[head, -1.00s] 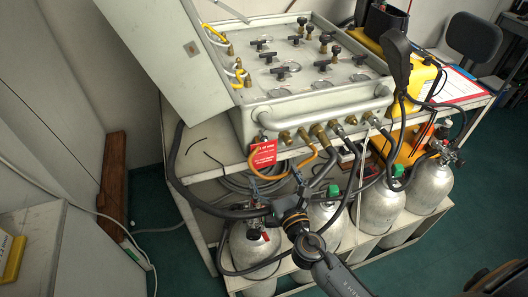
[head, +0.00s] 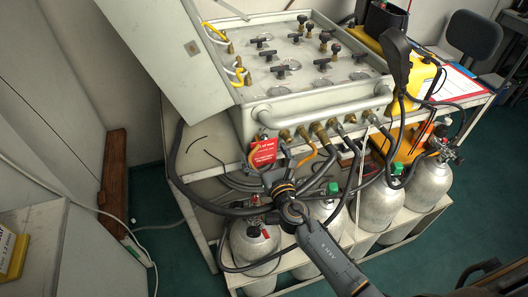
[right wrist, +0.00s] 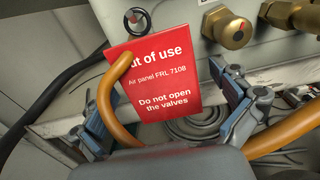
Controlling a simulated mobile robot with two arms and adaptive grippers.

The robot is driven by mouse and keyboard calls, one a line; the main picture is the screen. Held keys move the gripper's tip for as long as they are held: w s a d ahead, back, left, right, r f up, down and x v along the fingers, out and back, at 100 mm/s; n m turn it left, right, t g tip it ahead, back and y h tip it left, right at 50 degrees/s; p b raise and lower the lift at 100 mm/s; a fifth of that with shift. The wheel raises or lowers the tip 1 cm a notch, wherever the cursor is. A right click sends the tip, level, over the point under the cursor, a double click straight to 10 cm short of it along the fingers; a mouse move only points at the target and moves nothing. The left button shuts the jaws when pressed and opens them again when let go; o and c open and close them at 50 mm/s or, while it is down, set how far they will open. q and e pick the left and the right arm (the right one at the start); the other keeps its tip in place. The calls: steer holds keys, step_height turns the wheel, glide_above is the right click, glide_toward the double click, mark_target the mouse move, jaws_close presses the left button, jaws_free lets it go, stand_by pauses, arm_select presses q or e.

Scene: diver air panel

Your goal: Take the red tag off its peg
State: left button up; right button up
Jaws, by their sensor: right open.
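The red tag (head: 264,152) hangs at the front of the grey air panel (head: 300,93), below its left front corner. In the right wrist view the tag (right wrist: 165,82) faces me, with white writing: "out of use", "Do not open the valves". A dark ring or peg end (right wrist: 138,19) shows at its top edge. An orange hose (right wrist: 106,92) passes in front of the tag's left side. My right gripper (head: 281,158) is open just in front of the tag. In the right wrist view its fingers (right wrist: 168,112) stand either side of the tag's lower part, apparently not closed on it.
Brass fittings (right wrist: 228,27) sit right of the tag, with hoses below the panel. Silver cylinders (head: 381,203) stand on the lower shelf of the cart. A yellow case (head: 424,78) is at the back right. Green floor (head: 165,255) is free at the left.

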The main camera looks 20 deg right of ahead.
steer(key=c, duration=1.1)
steer(key=shift+o, duration=0.2)
steer(key=shift+r, duration=0.15)
steer(key=shift+r, duration=0.15)
steer(key=shift+s, duration=0.1)
steer(key=s+b, duration=0.3)
steer(key=s, duration=1.4)
steer(key=shift+s+d, duration=0.3)
steer(key=shift+s, duration=0.1)
steer(key=shift+r, duration=0.1)
